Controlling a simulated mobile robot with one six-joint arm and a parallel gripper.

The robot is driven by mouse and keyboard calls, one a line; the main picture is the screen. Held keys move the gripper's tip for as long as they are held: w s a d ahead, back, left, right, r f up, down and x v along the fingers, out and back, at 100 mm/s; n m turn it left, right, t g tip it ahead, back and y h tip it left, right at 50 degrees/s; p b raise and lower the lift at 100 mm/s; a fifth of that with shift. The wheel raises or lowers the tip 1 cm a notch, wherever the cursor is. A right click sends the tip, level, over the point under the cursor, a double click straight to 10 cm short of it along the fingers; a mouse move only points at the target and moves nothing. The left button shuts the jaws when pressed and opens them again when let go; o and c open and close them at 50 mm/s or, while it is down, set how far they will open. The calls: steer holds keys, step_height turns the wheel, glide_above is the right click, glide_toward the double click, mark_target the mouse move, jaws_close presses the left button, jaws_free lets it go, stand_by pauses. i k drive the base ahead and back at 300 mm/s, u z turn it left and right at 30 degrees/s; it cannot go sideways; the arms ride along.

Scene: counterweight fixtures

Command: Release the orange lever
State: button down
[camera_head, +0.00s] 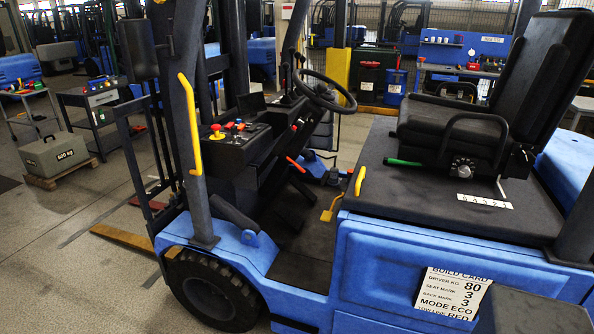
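A blue forklift (400,270) fills the middle and right of the head view. A slim red-orange lever (297,165) slants beside the dark console, left of the seat. A yellow-orange upright handle (360,181) stands at the front edge of the seat deck. I cannot tell for certain which of these two is the orange lever, nor whether either is engaged.
The black seat (460,130) has a green-tipped lever (403,161) at its side. A steering wheel (325,91), a yellow pedal (331,208) and a yellow grab bar (190,120) surround the open footwell. A grey weight (58,154) sits on a pallet at left.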

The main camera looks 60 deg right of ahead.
mark_target(285, 156)
steer(key=k, duration=1.15)
steer(key=z, duration=0.55)
steer(key=i, duration=1.4)
steer(key=u, duration=0.1)
